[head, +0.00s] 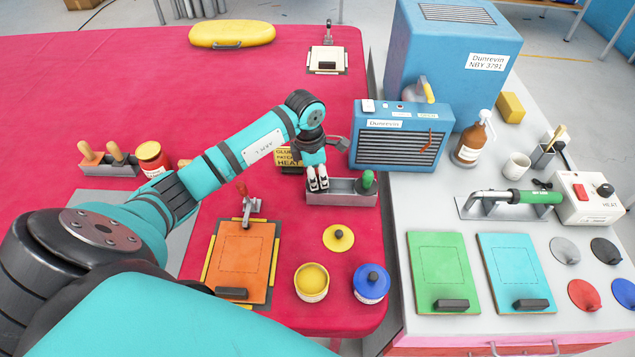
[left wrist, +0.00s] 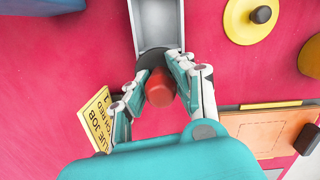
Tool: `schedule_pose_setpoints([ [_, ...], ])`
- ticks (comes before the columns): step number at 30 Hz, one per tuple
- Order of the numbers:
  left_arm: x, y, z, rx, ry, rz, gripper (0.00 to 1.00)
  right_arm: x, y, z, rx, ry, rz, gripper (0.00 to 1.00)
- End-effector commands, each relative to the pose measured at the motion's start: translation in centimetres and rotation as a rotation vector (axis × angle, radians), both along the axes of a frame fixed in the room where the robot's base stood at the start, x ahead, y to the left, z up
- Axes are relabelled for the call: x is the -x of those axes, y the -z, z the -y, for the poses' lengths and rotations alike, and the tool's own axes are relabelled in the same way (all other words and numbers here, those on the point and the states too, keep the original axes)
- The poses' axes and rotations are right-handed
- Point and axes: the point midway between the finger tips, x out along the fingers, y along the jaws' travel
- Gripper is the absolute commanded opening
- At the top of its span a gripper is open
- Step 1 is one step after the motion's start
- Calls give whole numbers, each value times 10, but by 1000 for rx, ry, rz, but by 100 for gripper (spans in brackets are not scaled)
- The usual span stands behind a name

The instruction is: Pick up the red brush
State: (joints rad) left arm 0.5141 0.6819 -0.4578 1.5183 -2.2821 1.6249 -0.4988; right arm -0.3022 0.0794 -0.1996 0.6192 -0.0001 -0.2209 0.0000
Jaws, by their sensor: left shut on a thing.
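The red brush (left wrist: 160,90) shows in the left wrist view as a round red handle end with a dark round part beside it. My left gripper (left wrist: 161,80) has its two fingers closed on it from both sides. The brush is at the near end of a grey tray (left wrist: 158,24). In the head view my left gripper (head: 318,180) points down at the left end of the same tray (head: 340,199) and hides the red brush. A green-handled brush (head: 368,182) stands at the tray's right end. Whether the red brush is clear of the tray cannot be told.
A yellow card (head: 288,158) stands just behind my gripper. A blue heater (head: 400,142) is close to the right. An orange board (head: 240,258), a yellow pot (head: 311,281) and a blue pot (head: 371,284) are in front. The red table (head: 110,60) is clear at the back left.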

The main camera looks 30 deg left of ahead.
Motion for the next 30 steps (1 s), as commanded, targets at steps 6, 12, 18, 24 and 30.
schedule_pose_setpoints([
  [6,2,3,1,0,2,-9,0,-1,0,-2,-2,1,2,95],
  [12,1,-10,0,-2,2,-4,0,-2,5,-1,-2,1,3,95],
  [18,0,-50,-1,-2,2,1,0,-3,17,-2,-2,1,5,95],
  [24,0,-85,0,-1,1,-1,0,-3,24,-1,-2,0,6,95],
  [30,1,-98,0,1,0,-4,0,-3,25,-1,-2,0,6,95],
])
